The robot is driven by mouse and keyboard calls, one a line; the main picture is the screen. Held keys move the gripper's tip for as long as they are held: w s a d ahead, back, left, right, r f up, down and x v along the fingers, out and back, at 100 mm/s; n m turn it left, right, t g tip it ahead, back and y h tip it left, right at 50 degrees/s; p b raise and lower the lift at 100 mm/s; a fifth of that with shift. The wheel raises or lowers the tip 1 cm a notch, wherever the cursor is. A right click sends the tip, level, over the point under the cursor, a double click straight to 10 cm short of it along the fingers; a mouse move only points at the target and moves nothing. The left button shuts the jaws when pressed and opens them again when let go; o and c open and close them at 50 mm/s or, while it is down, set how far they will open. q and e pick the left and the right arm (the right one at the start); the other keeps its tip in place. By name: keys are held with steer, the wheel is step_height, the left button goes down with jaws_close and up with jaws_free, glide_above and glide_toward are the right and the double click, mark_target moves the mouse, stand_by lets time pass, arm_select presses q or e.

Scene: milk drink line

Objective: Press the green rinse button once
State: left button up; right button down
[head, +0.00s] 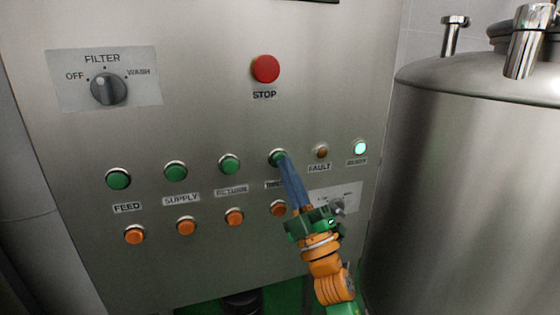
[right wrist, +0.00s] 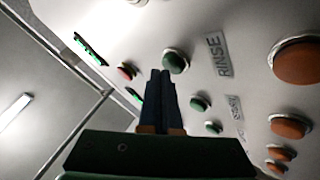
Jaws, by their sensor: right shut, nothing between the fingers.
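The green rinse button (head: 276,157) is the rightmost green button in the upper row of the steel panel. Its label is partly hidden behind my fingers in the head view. In the right wrist view the green rinse button (right wrist: 175,61) sits beside a "RINSE" label (right wrist: 217,55). My right gripper (head: 283,160) is shut and empty, its blue fingertips at the button's lower right edge in the head view. In the right wrist view the fingertips (right wrist: 160,72) appear just beside the button. I cannot tell whether they touch it. My left gripper is not in view.
Other green buttons (head: 229,165) lie to the left, with orange buttons (head: 234,217) below. A red stop button (head: 265,69) and filter knob (head: 108,89) are above. The fault lamp (head: 321,151) and lit ready lamp (head: 360,148) are right. A steel tank (head: 470,190) stands right.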

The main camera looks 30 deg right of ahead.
steer(key=shift+w+d, duration=0.1)
steer(key=shift+w, duration=0.3)
stand_by(0.3)
steer(key=shift+s, duration=0.8)
steer(key=shift+a, duration=0.2)
steer(key=s, duration=0.2)
steer(key=s+a+p, duration=0.1)
steer(key=s, duration=0.1)
steer(key=shift+s, duration=0.4)
stand_by(0.3)
